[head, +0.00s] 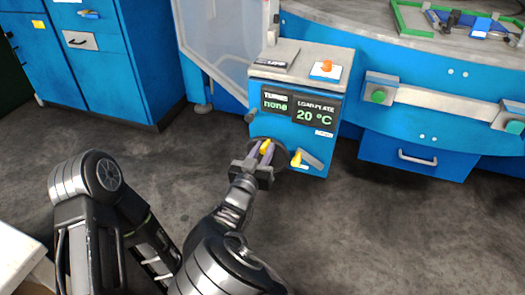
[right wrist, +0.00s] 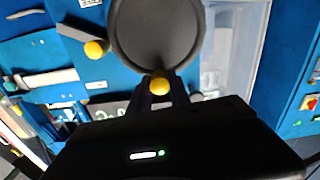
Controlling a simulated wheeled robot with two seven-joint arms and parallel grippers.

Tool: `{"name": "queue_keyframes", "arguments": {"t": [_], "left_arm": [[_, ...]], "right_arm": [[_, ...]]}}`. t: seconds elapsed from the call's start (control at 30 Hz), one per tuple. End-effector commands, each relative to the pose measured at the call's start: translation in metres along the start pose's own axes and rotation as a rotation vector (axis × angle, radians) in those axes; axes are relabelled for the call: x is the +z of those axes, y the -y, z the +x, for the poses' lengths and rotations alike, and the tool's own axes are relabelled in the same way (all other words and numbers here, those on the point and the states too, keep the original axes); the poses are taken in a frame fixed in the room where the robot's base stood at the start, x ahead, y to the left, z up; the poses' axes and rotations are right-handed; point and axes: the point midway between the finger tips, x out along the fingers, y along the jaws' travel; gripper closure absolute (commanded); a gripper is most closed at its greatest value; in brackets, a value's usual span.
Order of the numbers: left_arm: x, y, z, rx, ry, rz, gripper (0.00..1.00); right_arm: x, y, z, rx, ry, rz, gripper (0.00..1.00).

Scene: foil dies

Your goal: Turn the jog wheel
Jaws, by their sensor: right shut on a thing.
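The jog wheel is a dark round disc on the front of the blue control box; it fills the top middle of the right wrist view (right wrist: 157,30). In the head view it is mostly hidden behind my right gripper (head: 262,160). The wheel's yellow knob (right wrist: 160,84) sits at its rim, between my right gripper's fingers (right wrist: 160,98), which are shut on it. The knob also shows in the head view (head: 266,146). My left gripper is not in view.
The blue control box (head: 292,135) has a display reading "none" and 20 °C. A yellow-tipped lever (head: 297,159) is right of the wheel. An orange button (head: 327,65) is on top. A blue machine with green buttons (head: 378,96) stands at right. The grey floor (head: 400,230) is clear.

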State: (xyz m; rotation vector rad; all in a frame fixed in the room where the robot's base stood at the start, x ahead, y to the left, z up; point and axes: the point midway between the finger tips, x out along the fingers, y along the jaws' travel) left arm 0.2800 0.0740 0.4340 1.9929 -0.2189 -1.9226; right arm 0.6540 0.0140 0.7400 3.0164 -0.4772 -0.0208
Motion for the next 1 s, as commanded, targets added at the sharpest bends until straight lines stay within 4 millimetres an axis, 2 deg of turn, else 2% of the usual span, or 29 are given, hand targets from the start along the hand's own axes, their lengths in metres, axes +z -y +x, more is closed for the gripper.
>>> {"name": "queue_keyframes", "arguments": {"t": [0.6, 1.0], "left_arm": [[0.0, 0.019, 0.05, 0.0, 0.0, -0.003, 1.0], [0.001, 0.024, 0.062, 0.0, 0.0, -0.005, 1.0]], "right_arm": [[0.015, -0.026, 0.0, 0.002, 0.002, 0.421, 1.0], [0.017, -0.032, 0.0, 0.0, 0.002, 0.548, 1.0]]}}
